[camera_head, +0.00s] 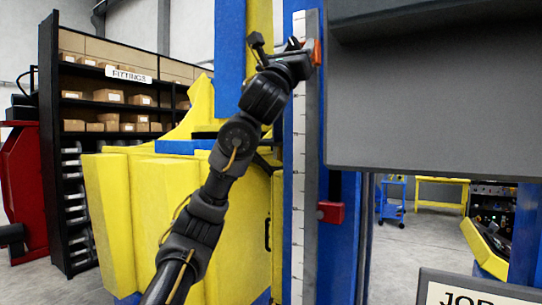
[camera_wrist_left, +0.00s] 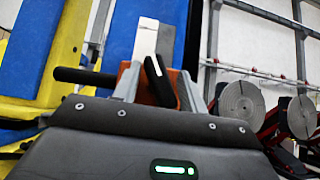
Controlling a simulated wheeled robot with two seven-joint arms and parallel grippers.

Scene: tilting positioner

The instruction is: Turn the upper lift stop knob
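The upper lift stop (camera_head: 317,52) is a small orange-red block on the ruled metal strip of the blue column. My left gripper (camera_head: 303,57) is up at this stop, reaching it from the left. In the left wrist view, the orange block (camera_wrist_left: 122,68) shows partly behind the grey fingers (camera_wrist_left: 160,88). A dark bar-like part with a pale stripe, perhaps the knob (camera_wrist_left: 158,75), lies between the fingers. I cannot tell whether the fingers grip it or only surround it. A lower red stop (camera_head: 331,212) sits further down the strip. My right gripper is out of view.
A large dark grey panel (camera_head: 430,95) hangs close to the right of the upper stop. Yellow machine body (camera_head: 135,215) stands behind my left arm. A black shelf rack (camera_head: 105,100) with boxes is at the left. A sign (camera_head: 470,290) is at lower right.

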